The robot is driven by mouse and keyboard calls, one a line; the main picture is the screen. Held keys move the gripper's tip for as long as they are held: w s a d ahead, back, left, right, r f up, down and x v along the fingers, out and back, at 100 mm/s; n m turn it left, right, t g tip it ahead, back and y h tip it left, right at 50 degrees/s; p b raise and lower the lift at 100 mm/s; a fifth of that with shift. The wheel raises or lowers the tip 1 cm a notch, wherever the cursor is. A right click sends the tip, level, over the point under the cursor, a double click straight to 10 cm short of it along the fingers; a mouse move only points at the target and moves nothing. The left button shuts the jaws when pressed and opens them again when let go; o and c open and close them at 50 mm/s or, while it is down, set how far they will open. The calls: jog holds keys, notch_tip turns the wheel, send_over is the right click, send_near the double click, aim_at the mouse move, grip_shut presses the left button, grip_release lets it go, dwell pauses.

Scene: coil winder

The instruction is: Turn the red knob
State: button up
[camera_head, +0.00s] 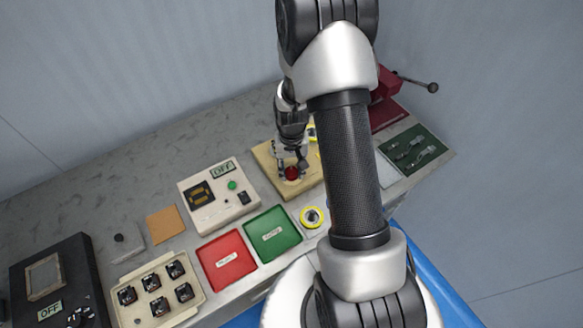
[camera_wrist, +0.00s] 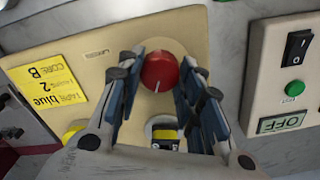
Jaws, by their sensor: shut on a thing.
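The red knob (camera_wrist: 160,71) sits on a beige panel (camera_wrist: 192,32) and has a white mark on its lower side in the wrist view. In the head view the knob (camera_head: 292,173) shows just below my gripper. My gripper (camera_wrist: 163,75) has one finger on each side of the knob and is shut on it. A yellow-and-black part (camera_wrist: 165,140) lies between the fingers below the knob in the wrist view. A yellow note (camera_wrist: 52,83) on the panel reads "CORE B", "2" and "blue".
A tester box with an OFF display (camera_head: 222,170) stands left of the panel. Red (camera_head: 226,260) and green (camera_head: 273,233) trays lie in front, beside a yellow ring (camera_head: 312,216). A red vise (camera_head: 385,85) and a dark green tool mat (camera_head: 413,150) are at the right.

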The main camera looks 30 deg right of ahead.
aim_at(291, 171)
jog(key=shift+m, duration=0.5)
jog(key=o, duration=1.1)
jog(key=shift+r, duration=0.1)
notch_tip(291, 171, up, 12)
dwell(0.5)
